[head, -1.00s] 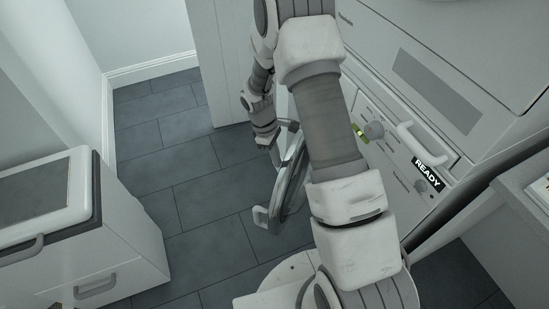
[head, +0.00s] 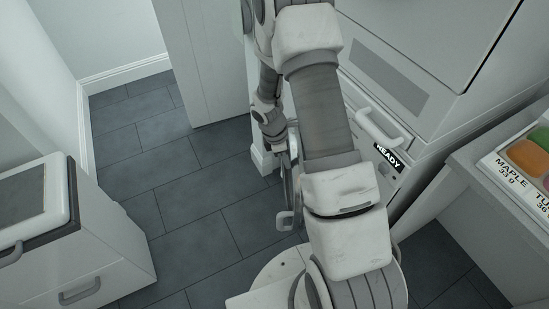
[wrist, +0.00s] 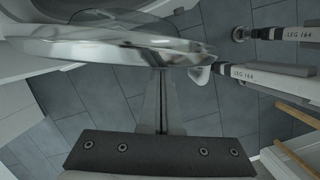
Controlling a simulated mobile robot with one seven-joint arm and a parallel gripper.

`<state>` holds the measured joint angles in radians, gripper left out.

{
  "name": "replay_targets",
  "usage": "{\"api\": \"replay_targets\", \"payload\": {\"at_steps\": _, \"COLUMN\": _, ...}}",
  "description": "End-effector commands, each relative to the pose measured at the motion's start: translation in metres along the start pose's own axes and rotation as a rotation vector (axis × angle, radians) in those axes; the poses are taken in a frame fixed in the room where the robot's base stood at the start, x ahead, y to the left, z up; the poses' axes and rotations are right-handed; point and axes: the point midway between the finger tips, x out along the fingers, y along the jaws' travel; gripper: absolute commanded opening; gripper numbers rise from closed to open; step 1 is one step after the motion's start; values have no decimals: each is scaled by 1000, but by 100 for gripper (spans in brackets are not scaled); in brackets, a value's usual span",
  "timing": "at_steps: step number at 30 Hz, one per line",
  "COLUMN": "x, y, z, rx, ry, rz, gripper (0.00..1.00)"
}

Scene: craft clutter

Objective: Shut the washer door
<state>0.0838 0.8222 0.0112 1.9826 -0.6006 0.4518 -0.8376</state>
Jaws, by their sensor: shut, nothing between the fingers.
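The washer (head: 372,150) is the white machine at right of centre, with a dark READY label on its front. Its round door (head: 289,182) stands ajar in the head view, seen nearly edge-on and partly hidden behind my arm. The door's grey handle (head: 285,221) shows at its lower edge. In the wrist view the door's shiny rim (wrist: 110,48) spans the upper left, just past my fingers. My gripper (wrist: 160,76) is shut and empty, its fingertips at or very near the rim; I cannot tell if they touch. In the head view it is mostly hidden at the door's upper edge.
A low white cabinet (head: 105,250) stands at left. A counter (head: 480,205) with a colourful labelled box (head: 525,165) is at right. Grey tiled floor (head: 185,195) lies open between. Posts marked LEG 164 (wrist: 270,72) show in the wrist view.

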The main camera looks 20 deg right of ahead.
Motion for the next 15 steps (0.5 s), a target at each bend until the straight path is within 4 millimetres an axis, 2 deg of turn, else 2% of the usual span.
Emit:
{"api": "replay_targets", "payload": {"at_steps": 1, "x": 1, "y": -2, "z": 10, "rx": -22, "ry": -1, "rz": 4, "gripper": 0}}
{"api": "replay_targets", "payload": {"at_steps": 6, "x": 7, "y": -3, "z": 30, "rx": -94, "ry": -1, "rz": 22, "gripper": 0}}
{"api": "replay_targets", "payload": {"at_steps": 11, "x": 10, "y": -3, "z": 40, "rx": -132, "ry": 0, "rz": 32, "gripper": 0}}
{"api": "replay_targets", "payload": {"at_steps": 15, "x": 10, "y": -3, "z": 39, "rx": -130, "ry": 0, "rz": 32, "gripper": 0}}
